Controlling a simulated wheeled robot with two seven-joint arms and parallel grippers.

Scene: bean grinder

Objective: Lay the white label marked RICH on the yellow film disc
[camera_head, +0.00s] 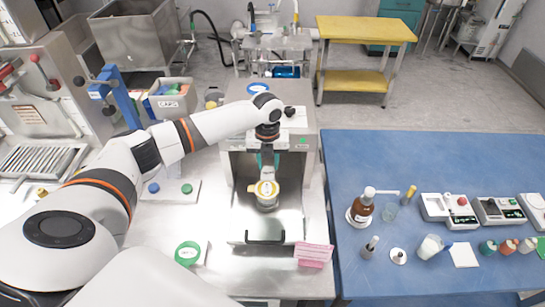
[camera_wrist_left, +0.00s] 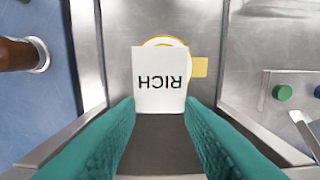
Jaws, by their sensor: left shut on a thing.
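The white label marked RICH (camera_wrist_left: 160,93) is between the teal fingertips of my left gripper (camera_wrist_left: 158,112), its lettering upside down in the left wrist view. The yellow film disc (camera_wrist_left: 200,67) is mostly hidden behind the label there; its upper rim and a side tab show. In the head view the disc (camera_head: 256,188) is at the front of the steel machine, and my left gripper (camera_head: 267,174) is right above it. My left gripper is shut on the label. Whether the label touches the disc cannot be told. My right gripper is not in view.
The steel machine (camera_head: 300,125) stands close behind my left gripper. A black handle (camera_head: 265,238) and a pink card (camera_head: 314,254) are in front. A green ring (camera_head: 187,253) lies at the front left. The blue table (camera_head: 440,160) holds a brown bottle (camera_head: 363,206) and small devices.

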